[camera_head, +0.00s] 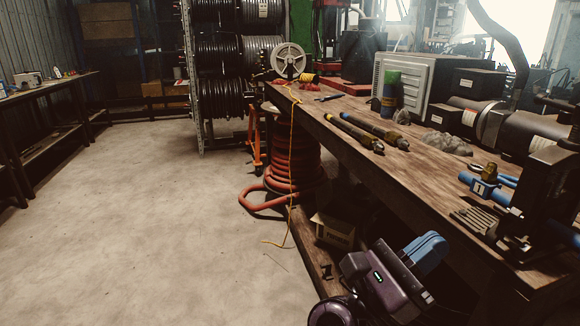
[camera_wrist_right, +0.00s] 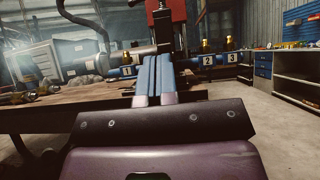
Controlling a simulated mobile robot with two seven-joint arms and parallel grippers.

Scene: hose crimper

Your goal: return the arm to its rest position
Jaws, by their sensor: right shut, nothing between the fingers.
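My right arm (camera_head: 378,283) is purple and black and comes up from the bottom of the head view. Its gripper (camera_head: 428,246) has blue fingers, shut and empty, and sits in front of the workbench's (camera_head: 350,135) near edge. In the right wrist view the blue fingers (camera_wrist_right: 154,62) lie side by side, pointing at the bench, with nothing between them. My left arm and gripper are not in view.
A black machine (camera_head: 548,190) stands at the bench's right end. A cardboard box (camera_head: 334,231) is below the bench. The floor (camera_head: 130,220) at left is clear.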

